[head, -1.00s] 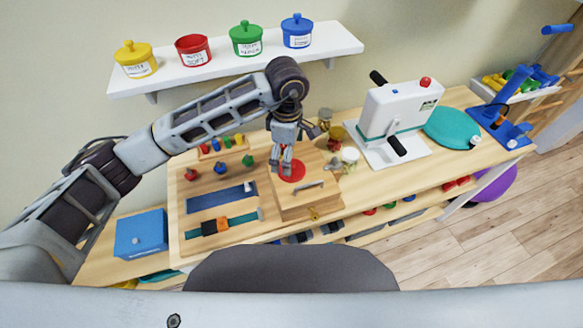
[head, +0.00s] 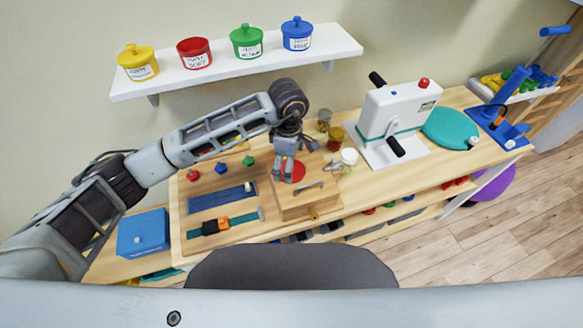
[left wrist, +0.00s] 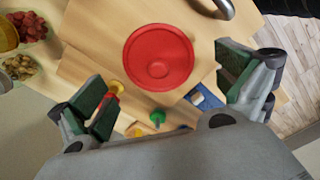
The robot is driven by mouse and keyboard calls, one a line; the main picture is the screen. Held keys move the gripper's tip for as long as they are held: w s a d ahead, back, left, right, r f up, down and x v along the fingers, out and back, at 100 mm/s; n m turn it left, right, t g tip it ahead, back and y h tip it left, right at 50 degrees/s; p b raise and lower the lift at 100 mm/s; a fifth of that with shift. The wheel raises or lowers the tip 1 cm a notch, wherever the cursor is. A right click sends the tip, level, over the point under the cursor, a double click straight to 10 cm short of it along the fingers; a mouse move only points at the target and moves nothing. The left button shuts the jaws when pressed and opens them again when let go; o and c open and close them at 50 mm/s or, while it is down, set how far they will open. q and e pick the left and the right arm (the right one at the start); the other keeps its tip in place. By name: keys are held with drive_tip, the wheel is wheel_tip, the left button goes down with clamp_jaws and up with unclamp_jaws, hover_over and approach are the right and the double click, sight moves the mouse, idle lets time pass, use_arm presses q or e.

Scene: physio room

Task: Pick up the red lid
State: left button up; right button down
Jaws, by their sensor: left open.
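The red lid (head: 299,171) is a flat round disc lying on top of a wooden box (head: 300,203) on the bench. In the left wrist view, the lid (left wrist: 158,50) shows whole, with a small round knob. My left gripper (head: 285,176) points down just left of the lid and partly covers it in the head view. In the left wrist view, its open fingers (left wrist: 168,88) are apart with nothing between them, the lid lying ahead of them. Whether they touch the lid cannot be told. An open red pot (head: 195,55) stands on the wall shelf. My right gripper is not seen.
Small jars (head: 336,135) and a white container (head: 349,157) stand close right of the box. A metal handle (head: 309,186) is on its top. A white machine (head: 396,118) stands farther right. A blue strip (head: 222,196) and coloured pegs lie left.

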use_arm(q)
drive_tip(key=shift+f, duration=0.75)
drive_tip(key=c, duration=1.1)
drive_tip(key=shift+s, duration=0.2)
drive_tip(key=shift+c, duration=1)
